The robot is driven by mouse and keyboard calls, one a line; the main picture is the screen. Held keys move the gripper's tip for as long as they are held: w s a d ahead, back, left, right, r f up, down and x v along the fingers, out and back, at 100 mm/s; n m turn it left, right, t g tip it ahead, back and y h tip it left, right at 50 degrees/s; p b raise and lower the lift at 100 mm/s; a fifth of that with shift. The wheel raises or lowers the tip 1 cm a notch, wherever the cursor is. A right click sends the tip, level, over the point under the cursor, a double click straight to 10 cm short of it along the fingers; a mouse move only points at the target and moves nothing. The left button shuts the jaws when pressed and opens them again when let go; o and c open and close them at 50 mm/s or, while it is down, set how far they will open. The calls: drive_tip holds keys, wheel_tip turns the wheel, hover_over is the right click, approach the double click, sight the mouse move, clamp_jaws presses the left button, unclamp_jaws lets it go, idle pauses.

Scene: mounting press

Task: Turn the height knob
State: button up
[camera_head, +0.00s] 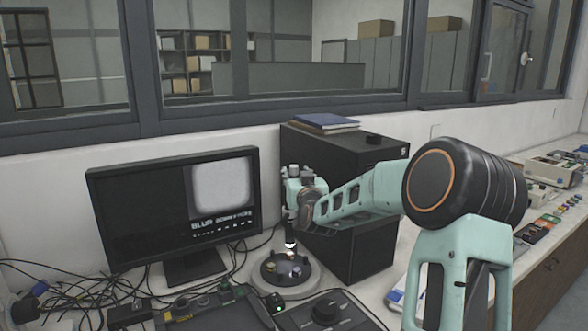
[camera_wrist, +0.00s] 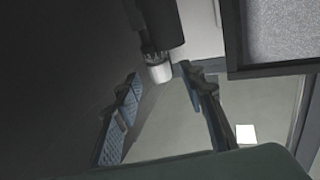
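In the wrist view, the two blue-padded fingers of my gripper (camera_wrist: 160,76) stand apart, with open space between them. A dark cylinder with a pale end (camera_wrist: 158,71) shows between or just beyond the fingertips, and I see no finger closed on it. In the head view, my arm reaches left to an upright instrument above a round dark stage (camera_head: 284,268). A small lit tube (camera_head: 290,242) hangs over that stage. My wrist covers most of the instrument's upper part. I cannot tell for sure which part is the height knob.
A monitor (camera_head: 145,215) stands left of the instrument, showing a pale square and the word BLUR. A tall black box (camera_head: 345,165) with books on it stands behind my arm. Cables lie at left. A control box with a dark knob (camera_head: 327,311) is in front.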

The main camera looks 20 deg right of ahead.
sight(295, 171)
drive_tip(key=shift+w+d+p, duration=0.15)
drive_tip(key=shift+w, duration=0.85)
drive_tip(key=shift+w+d+p, duration=0.1)
drive_tip(key=shift+w+p, duration=0.05)
drive_tip(key=shift+w, duration=0.85)
clamp_jaws()
